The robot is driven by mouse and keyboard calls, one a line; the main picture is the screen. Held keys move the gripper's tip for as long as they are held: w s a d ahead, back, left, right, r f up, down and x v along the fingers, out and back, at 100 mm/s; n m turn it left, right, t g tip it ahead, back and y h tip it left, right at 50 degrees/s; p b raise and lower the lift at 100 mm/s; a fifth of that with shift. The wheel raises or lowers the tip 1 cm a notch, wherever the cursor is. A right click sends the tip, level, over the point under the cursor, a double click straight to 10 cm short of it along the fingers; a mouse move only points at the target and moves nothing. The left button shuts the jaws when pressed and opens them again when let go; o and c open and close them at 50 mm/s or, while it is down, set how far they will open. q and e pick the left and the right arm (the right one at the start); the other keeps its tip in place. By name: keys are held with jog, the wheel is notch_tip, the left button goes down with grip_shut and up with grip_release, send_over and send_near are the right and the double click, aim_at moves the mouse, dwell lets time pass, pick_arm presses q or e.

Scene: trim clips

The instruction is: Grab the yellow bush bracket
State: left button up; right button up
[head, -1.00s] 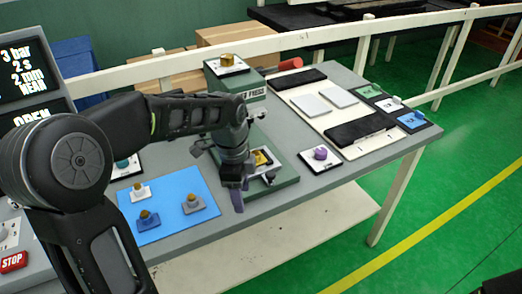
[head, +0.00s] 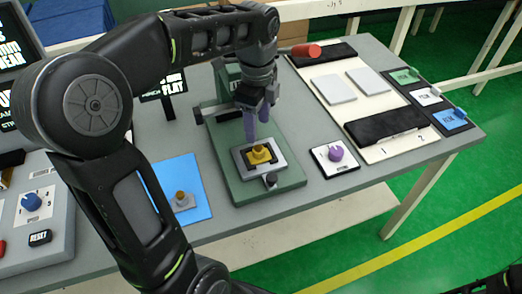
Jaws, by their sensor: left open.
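The yellow bush bracket (head: 259,155), with a brass-coloured bush on top, sits in the dark recess of a pale plate on the green press fixture (head: 287,190). My left gripper (head: 257,130) points down just behind and above the bracket, its purple fingers apart from each other. The fingers hold nothing and appear clear of the bracket; the exact gap cannot be told. My right gripper is not in view.
A blue mat (head: 188,165) with a grey bush bracket (head: 182,202) lies at left, partly behind my left arm. A purple knob (head: 336,152) stands right of the fixture. A cream board (head: 392,152) holds grey plates and black strips. A red cylinder (head: 306,50) lies at the back.

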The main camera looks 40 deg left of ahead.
aim_at(259, 148)
pick_arm(q)
jog(key=shift+w+f, duration=0.1)
jog(key=shift+f, duration=1.3)
jog(key=shift+f, duration=0.1)
notch_tip(259, 148, down, 5)
jog(key=shift+d+p, duration=0.15)
jog(key=shift+p, duration=0.55)
grip_shut()
